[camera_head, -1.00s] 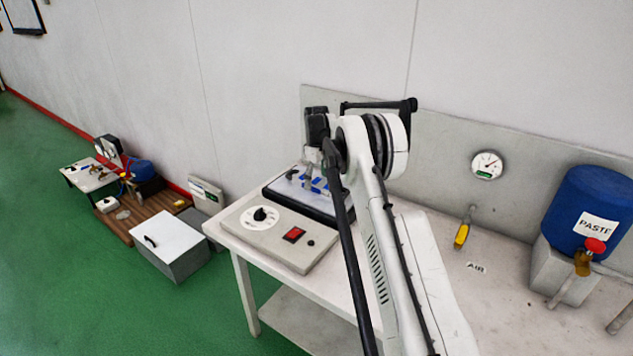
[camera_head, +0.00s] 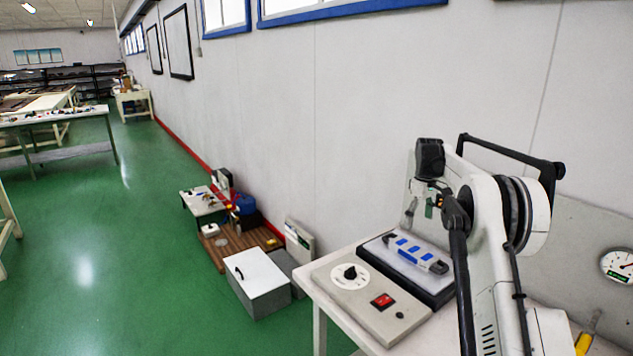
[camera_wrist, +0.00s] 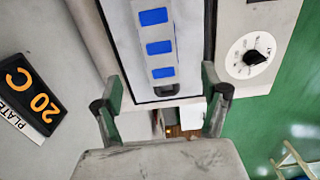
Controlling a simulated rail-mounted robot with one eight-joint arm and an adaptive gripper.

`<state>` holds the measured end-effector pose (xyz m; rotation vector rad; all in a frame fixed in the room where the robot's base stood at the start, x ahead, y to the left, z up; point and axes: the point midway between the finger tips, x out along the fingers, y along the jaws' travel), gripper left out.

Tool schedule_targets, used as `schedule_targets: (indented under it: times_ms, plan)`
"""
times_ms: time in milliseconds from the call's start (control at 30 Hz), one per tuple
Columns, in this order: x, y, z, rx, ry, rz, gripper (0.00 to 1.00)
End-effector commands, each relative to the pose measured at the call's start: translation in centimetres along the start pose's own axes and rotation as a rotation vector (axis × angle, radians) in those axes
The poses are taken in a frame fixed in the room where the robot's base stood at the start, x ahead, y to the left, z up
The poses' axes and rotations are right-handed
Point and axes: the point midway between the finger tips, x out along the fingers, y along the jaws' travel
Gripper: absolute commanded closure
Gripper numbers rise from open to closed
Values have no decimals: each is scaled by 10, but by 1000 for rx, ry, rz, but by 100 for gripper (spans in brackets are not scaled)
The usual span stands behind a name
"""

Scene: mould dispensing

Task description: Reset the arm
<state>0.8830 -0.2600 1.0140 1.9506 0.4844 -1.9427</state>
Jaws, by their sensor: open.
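My gripper (camera_wrist: 160,88) is open and empty, with its two green-lined fingers apart in the wrist view. In the head view my gripper (camera_head: 411,212) hangs above the plate unit, clear of it. A white mould strip with blue squares (camera_head: 416,252) lies on the pale top of the dark-sided plate unit (camera_head: 436,292). In the wrist view the mould strip (camera_wrist: 159,31) lies beyond and between the fingertips. Its near end has a dark handle-like part.
A control box (camera_head: 362,308) with a dial and red switch stands beside the plate on the white bench. A gauge (camera_head: 619,265) is on the back panel at right. A "20 C" display (camera_wrist: 30,100) shows at left in the wrist view. A grey box (camera_head: 257,282) stands on the floor.

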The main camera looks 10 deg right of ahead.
Motion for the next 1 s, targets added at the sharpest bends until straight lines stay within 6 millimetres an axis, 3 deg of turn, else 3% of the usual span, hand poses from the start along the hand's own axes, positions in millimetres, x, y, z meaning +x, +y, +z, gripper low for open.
schedule_targets:
  times_ms: [167, 467, 700, 1000]
  plan:
    - [-34, -23, 2, 23, 23, 22, 23]
    - [-103, -85, 18, 88, 89, 72, 23]
    - [-146, -139, 43, 141, 146, 105, 23]
    - [-183, -210, 87, 205, 224, 138, 23]
